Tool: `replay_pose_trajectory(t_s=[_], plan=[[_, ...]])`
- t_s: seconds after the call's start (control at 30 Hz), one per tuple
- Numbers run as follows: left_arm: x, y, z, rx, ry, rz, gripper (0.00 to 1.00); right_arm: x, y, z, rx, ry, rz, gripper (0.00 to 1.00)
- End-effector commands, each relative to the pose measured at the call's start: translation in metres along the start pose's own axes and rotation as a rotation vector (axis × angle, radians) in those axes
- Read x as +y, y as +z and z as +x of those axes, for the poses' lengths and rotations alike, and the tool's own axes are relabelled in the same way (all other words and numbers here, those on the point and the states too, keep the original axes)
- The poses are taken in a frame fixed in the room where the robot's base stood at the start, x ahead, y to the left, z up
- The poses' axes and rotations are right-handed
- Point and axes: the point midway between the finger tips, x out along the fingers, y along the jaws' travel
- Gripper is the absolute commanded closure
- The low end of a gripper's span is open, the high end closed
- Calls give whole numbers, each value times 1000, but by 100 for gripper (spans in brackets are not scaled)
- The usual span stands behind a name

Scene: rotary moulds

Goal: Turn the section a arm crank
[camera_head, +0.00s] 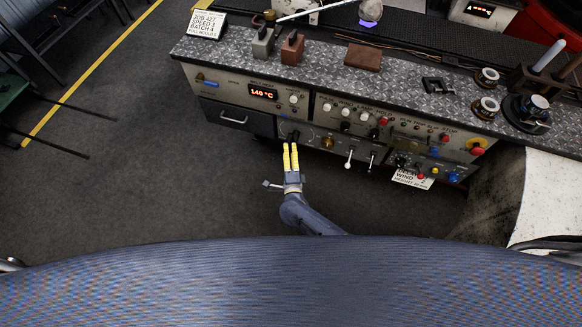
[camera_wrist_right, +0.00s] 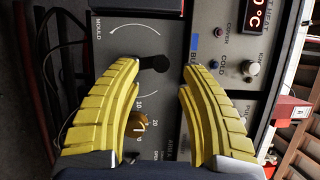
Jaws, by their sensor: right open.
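My right gripper (camera_head: 290,145) has two long yellow fingers pointing at the front panel of the workbench. In the right wrist view, the gripper (camera_wrist_right: 159,65) is open. A black crank-like handle with a round end (camera_wrist_right: 153,63) lies between its fingertips; I cannot tell whether either finger touches it. A brass-coloured part (camera_wrist_right: 138,123) by a scale with numbers shows further back between the fingers, close to the letters "ARM A". In the head view the fingertips partly cover the controls behind them. My left gripper is not in view.
The front panel carries a red 140 °C display (camera_head: 262,93), a drawer (camera_head: 234,119), a brass knob (camera_head: 328,142), a white-tipped lever (camera_head: 349,157) and several buttons. Small blocks and metal parts stand on the bench top (camera_head: 330,75).

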Motion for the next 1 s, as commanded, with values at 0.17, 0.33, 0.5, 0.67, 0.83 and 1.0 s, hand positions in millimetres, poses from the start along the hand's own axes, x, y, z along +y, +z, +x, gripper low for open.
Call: replay_pose_trajectory(t_s=[0.17, 0.33, 0.5, 0.67, 0.83, 1.0], plan=[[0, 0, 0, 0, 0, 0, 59, 0, 0, -30, 0, 0, 1, 59], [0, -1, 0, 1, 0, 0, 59, 0, 0, -52, 1, 0, 1, 59], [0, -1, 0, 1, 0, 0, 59, -1, 0, -66, 1, -2, 0, 59], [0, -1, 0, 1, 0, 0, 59, -1, 0, -73, 1, -1, -1, 59], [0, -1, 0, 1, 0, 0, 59, -1, 0, -74, 1, -2, -1, 59], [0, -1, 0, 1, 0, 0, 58, -1, 0, -74, 0, -2, 0, 59]])
